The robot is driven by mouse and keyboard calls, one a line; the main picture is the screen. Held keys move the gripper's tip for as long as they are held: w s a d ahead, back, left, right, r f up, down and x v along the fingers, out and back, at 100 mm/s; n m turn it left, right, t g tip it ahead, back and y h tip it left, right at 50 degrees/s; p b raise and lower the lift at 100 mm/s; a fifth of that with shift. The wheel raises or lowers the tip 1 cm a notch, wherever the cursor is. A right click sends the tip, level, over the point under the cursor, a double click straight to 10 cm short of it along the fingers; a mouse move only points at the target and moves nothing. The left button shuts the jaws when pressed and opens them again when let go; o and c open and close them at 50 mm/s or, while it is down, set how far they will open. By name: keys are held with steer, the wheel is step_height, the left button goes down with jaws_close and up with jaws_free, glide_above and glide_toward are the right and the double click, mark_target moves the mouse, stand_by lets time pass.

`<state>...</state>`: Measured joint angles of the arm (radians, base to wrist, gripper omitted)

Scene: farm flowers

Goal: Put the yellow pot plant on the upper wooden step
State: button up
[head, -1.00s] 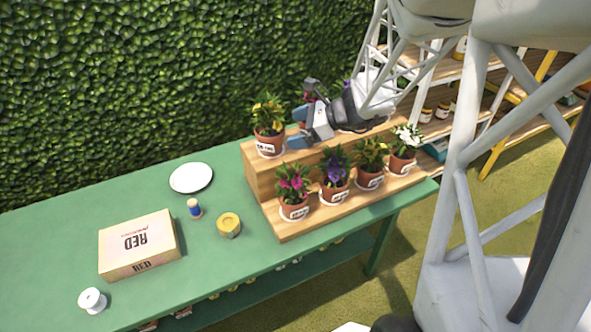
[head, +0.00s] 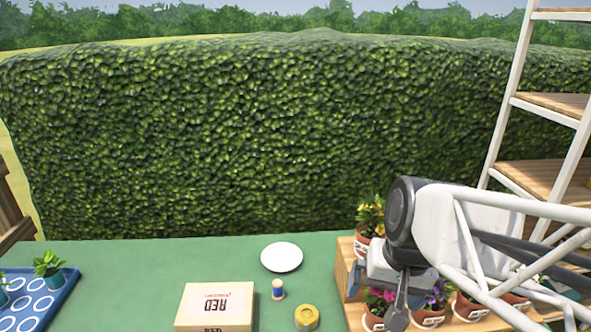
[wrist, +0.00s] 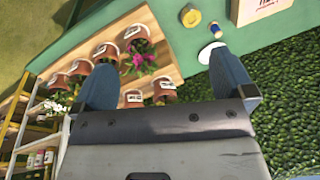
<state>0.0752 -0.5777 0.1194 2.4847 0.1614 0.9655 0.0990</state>
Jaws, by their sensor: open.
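A yellow-flowered plant in a terracotta pot (head: 372,214) stands upright at the left end of the upper wooden step (head: 345,262). My gripper (head: 376,292) is open and empty, in front of this pot in the head view and apart from it. In the wrist view, two pots on the upper step, the nearer one (wrist: 163,88) and another (wrist: 133,98), show between my open fingers, partly hidden by the gripper body. A second yellow plant stood on the lower step earlier; its flowers are hidden now by my arm.
The lower step holds a pink plant (head: 376,300), a purple plant (head: 434,297) and more pots. On the green table (head: 190,260) are a white plate (head: 282,257), a blue spool (head: 278,289), a yellow tin (head: 306,317), a box (head: 215,303) and a blue tray (head: 50,300). A hedge stands behind.

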steer(key=s+n, duration=0.1)
steer(key=s+r+n+h, duration=0.1)
steer(key=shift+s+d+n+t+h, duration=0.15)
steer(key=shift+s+n+t+h, duration=0.15)
steer(key=shift+n, duration=0.1)
